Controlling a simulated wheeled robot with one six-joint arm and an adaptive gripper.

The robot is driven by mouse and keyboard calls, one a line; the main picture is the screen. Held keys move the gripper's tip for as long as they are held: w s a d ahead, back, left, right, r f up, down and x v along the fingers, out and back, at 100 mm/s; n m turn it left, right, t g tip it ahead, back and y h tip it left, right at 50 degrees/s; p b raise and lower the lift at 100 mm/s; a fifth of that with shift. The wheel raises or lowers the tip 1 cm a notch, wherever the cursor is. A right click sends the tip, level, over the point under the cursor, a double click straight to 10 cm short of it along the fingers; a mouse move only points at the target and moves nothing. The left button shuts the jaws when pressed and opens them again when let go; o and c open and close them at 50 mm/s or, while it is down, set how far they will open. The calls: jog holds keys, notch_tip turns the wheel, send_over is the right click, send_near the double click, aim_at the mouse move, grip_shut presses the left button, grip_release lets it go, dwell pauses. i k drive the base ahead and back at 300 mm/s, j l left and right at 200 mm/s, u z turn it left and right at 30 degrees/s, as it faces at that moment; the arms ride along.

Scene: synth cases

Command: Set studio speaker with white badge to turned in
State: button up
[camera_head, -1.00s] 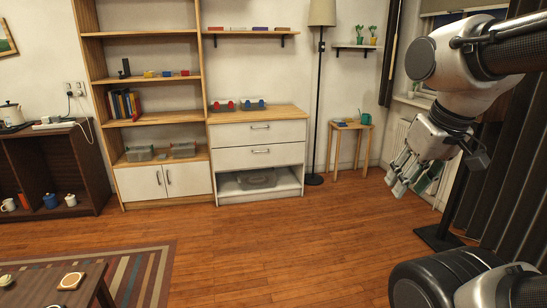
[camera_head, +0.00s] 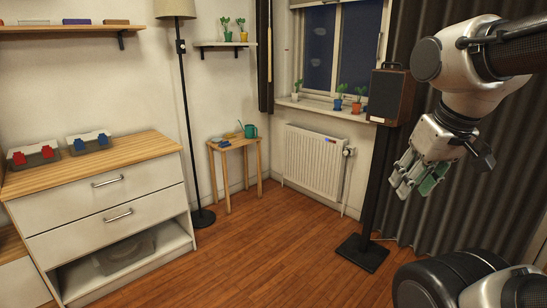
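A dark studio speaker (camera_head: 391,96) with brown wood tones stands upright on top of a black floor stand (camera_head: 376,190), in front of the dark curtain. A small pale mark shows low on its front, too small to tell if it is the white badge. My gripper (camera_head: 415,188) hangs at the right, below and right of the speaker in the picture. Its fingers are apart, with a green pad showing, and nothing is between them. It appears clear of the speaker.
The stand's square base (camera_head: 362,253) rests on the wood floor. A radiator (camera_head: 313,160) is left of it, under a windowsill with potted plants. A small wooden table (camera_head: 236,146), a floor lamp (camera_head: 188,110) and a white dresser (camera_head: 100,205) stand further left. The middle floor is free.

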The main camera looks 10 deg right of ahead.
aim_at(392, 91)
jog(key=i+l+z, duration=0.15)
jog(key=i+z, duration=0.35)
jog(key=i+j+z, duration=0.1)
jog(key=i+z, duration=0.4)
jog(key=i, duration=0.15)
jog(key=i+l, duration=0.15)
jog(key=i, duration=0.45)
jog(key=i+l, duration=0.1)
jog(key=i, duration=0.45)
jog(key=i+l+u, duration=0.1)
jog(key=i, duration=0.5)
jog(key=k+l+u, duration=0.15)
jog(key=k, duration=0.15)
